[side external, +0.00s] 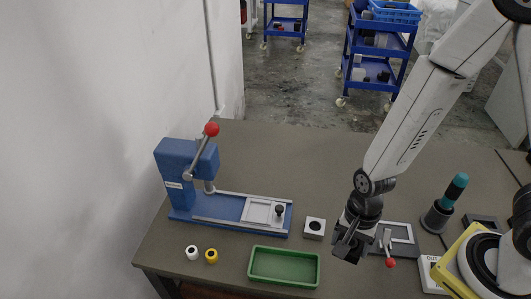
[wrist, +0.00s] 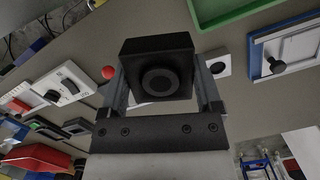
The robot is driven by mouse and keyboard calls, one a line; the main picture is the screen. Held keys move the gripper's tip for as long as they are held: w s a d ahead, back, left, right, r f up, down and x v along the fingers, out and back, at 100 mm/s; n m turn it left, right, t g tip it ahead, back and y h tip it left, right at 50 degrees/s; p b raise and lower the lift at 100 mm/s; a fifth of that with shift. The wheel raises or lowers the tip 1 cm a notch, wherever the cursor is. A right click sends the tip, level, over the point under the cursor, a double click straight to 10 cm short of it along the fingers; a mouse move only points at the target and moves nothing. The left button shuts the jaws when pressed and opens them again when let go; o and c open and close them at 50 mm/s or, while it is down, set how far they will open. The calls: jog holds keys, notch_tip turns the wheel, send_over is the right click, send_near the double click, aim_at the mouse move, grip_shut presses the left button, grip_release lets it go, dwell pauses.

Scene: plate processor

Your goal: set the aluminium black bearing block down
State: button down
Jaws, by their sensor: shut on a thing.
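My gripper (side external: 350,245) is low over the front right part of the table, beside the grey frame fixture. It is shut on a dark square block (wrist: 158,68) with a round black bearing in its face. In the wrist view the block sits between the two fingers, its bearing face towards the camera. In the side view the block is dark and partly hidden by the fingers; I cannot tell whether it touches anything below. A lighter metal block with a black centre (side external: 314,228) stands on the table left of my gripper.
A green tray (side external: 284,284) lies front left of my gripper. A blue press (side external: 187,172) with a sliding bed stands further left. The grey frame fixture (side external: 402,232) with a red-knobbed lever (side external: 390,263) is close on the right. White and yellow rings (side external: 211,256) lie at front left.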

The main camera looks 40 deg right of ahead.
jog(key=s+a+n, duration=0.1)
jog(key=a+n, duration=0.1)
jog(key=s+a+n, duration=0.1)
jog(key=s, duration=0.1)
jog(key=shift+s+a+r+n, duration=0.1)
jog(key=shift+s+a+n, duration=0.05)
jog(key=shift+a+n, duration=0.25)
send_over(284, 270)
jog(key=shift+s+d+f, duration=0.1)
jog(key=shift+f, duration=2.25)
jog(key=shift+d+f, duration=0.1)
jog(key=shift+f, duration=2.25)
jog(key=shift+f, duration=0.1)
jog(key=shift+w+a+f, duration=0.1)
jog(key=shift+w+f, duration=0.1)
jog(key=shift+f, duration=1.5)
jog(key=shift+f, duration=0.15)
